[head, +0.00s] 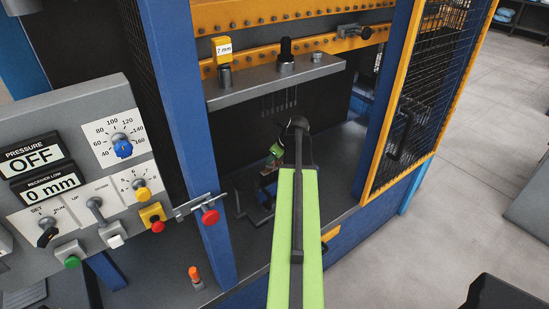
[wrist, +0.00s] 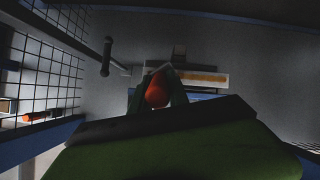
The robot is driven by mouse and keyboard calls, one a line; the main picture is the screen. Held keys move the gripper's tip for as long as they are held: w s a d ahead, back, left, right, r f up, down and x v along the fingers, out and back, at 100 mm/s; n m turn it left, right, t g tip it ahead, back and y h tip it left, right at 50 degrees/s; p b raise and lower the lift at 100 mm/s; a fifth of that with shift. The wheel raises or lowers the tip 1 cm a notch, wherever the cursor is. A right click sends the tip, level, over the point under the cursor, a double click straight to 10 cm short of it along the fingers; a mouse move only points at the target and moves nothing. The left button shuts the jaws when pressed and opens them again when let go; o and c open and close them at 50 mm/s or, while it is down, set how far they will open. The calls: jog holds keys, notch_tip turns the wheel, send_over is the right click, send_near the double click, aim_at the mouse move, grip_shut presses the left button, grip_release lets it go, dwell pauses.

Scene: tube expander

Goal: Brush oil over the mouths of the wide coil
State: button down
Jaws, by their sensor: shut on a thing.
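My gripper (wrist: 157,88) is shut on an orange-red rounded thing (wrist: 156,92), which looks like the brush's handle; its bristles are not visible. In the head view my green arm reaches into the machine, below the grey crosshead plate. Its end is in shadow and partly hides the bed behind it. I cannot make out the wide coil or its mouths for certain in either view. Dark metal fixture parts (head: 256,211) show on the bed just left of my arm. Several thin rods (head: 279,105) hang beneath the grey plate.
A blue post (head: 207,150) and control panel (head: 80,165) stand left of my arm. The mesh door (head: 408,110) stands open at right. The crosshead plate (head: 275,78) is overhead. A small orange-topped item (head: 194,274) stands on the near ledge.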

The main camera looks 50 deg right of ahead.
jog(key=shift+r+p, duration=2.85)
jog(key=shift+r, duration=0.15)
notch_tip(320, 180, up, 3)
jog(key=p, duration=0.3)
jog(key=shift+r, duration=0.15)
jog(key=shift+f, duration=0.2)
